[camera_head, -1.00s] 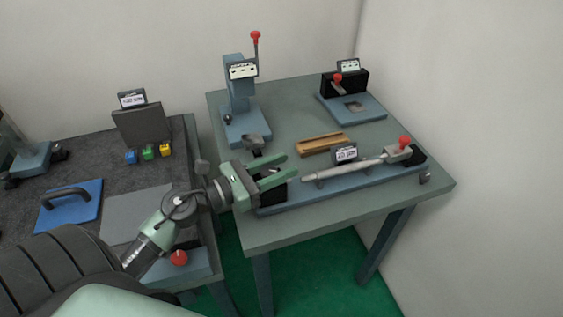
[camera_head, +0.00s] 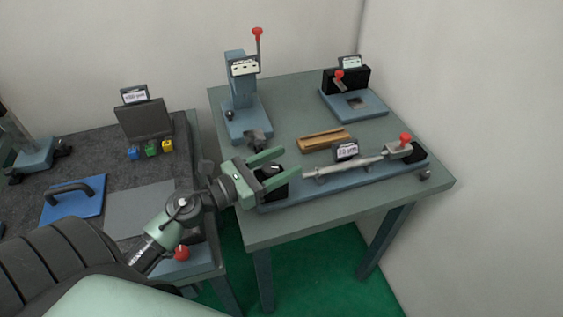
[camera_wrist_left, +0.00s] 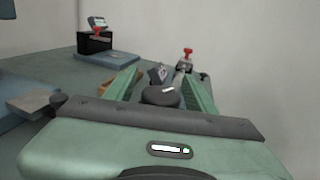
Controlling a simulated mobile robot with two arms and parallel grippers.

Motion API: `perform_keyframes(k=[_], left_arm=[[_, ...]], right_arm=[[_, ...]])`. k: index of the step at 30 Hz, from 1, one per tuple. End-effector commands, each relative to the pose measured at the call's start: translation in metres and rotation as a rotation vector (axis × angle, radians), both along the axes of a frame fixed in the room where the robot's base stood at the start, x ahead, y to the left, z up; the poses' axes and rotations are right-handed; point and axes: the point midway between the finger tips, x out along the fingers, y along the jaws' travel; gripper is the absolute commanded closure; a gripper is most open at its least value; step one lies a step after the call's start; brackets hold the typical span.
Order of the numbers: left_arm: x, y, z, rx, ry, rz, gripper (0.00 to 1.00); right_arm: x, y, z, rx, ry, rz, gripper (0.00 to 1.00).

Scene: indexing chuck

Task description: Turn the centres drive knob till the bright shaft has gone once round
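The centres bench has a long blue base (camera_head: 345,182) along the table's front edge. A bright shaft (camera_head: 350,165) lies along it, up to a grey tailstock with a red knob (camera_head: 405,138) at the right. At the left end is the black drive knob (camera_head: 275,169); in the left wrist view it is a black disc with a pale mark (camera_wrist_left: 160,95). My left gripper (camera_head: 291,162) is open, its green fingers on either side of the knob. Whether a finger touches it I cannot tell. My right gripper is out of view.
A small display (camera_head: 345,150) stands behind the shaft, near a wooden tray (camera_head: 325,139). A blue lever press (camera_head: 243,100) and a black-backed fixture (camera_head: 347,80) stand further back. A dark bench with a blue plate (camera_head: 73,199) is at the left.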

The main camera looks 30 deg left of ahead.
Motion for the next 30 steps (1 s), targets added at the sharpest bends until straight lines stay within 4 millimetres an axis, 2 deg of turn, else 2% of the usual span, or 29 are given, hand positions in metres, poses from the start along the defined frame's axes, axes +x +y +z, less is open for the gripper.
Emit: perform_keyframes(k=[5, 12, 18, 30], left_arm=[[-0.006, 0.003, -0.002, 0.0, 0.001, 0.0, 0.45], [-0.042, 0.02, -0.006, 0.0, 0.002, 0.002, 0.45], [-0.065, 0.031, -0.003, 0.0, 0.001, 0.001, 0.45], [-0.071, 0.034, 0.0, 0.0, 0.0, 0.0, 0.45]], right_arm=[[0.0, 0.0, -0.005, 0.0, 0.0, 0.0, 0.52], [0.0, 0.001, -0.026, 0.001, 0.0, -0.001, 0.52], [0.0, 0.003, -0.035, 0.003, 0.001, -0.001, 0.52], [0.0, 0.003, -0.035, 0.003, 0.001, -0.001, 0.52]])
